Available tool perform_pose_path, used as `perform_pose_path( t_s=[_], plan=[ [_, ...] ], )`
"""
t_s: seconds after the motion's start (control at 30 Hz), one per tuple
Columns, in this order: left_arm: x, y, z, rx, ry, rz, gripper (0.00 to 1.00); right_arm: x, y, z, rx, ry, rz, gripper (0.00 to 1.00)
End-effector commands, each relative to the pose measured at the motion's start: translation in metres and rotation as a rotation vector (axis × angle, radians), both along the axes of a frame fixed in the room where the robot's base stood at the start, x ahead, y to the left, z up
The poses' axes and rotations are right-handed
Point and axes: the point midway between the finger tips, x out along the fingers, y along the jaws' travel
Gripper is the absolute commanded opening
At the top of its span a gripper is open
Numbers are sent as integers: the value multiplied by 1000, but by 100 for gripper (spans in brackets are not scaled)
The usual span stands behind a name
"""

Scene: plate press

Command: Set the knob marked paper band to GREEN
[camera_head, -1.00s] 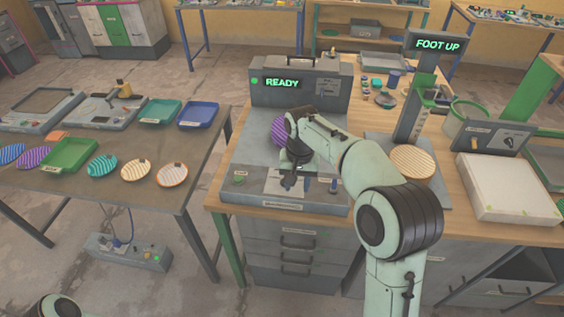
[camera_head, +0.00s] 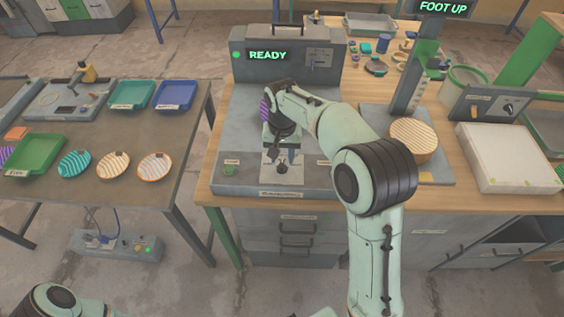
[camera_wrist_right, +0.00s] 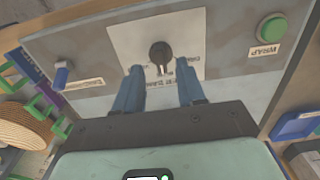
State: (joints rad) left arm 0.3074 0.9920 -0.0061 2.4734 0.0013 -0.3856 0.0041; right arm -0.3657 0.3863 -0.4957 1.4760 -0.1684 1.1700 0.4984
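A small dark knob (camera_wrist_right: 160,54) sits on a pale plate (camera_wrist_right: 128,38) on the grey machine's front panel. In the wrist view its straight grip runs roughly up and down. The plate's print is upside down and partly hidden by my fingers, so I cannot read the setting. In the head view the knob (camera_head: 282,169) shows small below my right gripper (camera_head: 279,154). My right gripper's two blue fingers (camera_wrist_right: 159,78) are apart, with the knob in line with the gap just past their tips; they appear not to touch it. My left gripper is out of view.
A green button (camera_wrist_right: 271,29) marked WRAP and a blue-tipped switch (camera_wrist_right: 62,74) flank the plate. The machine's display (camera_head: 268,56) reads READY. A purple striped plate (camera_head: 264,109) is mostly hidden behind my right arm. A striped round piece (camera_head: 413,137) stands right.

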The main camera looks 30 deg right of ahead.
Motion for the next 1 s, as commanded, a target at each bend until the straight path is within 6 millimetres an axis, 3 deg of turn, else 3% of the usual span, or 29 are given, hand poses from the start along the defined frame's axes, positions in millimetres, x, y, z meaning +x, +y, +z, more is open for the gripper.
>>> perform_pose_path(
  t_s=[0.2,0.57,0.6,0.7,0.73,1.0],
  plan=[
    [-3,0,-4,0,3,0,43,0,0,-27,-1,1,1,39],
    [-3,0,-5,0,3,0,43,0,0,-33,0,-2,0,39],
    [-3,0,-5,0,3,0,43,0,0,-33,0,-2,0,36],
    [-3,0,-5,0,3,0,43,0,0,-33,0,-2,0,4],
    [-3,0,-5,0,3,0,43,0,0,-33,0,-2,0,0],
    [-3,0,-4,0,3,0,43,0,0,-32,0,-1,9,0]
  ],
)
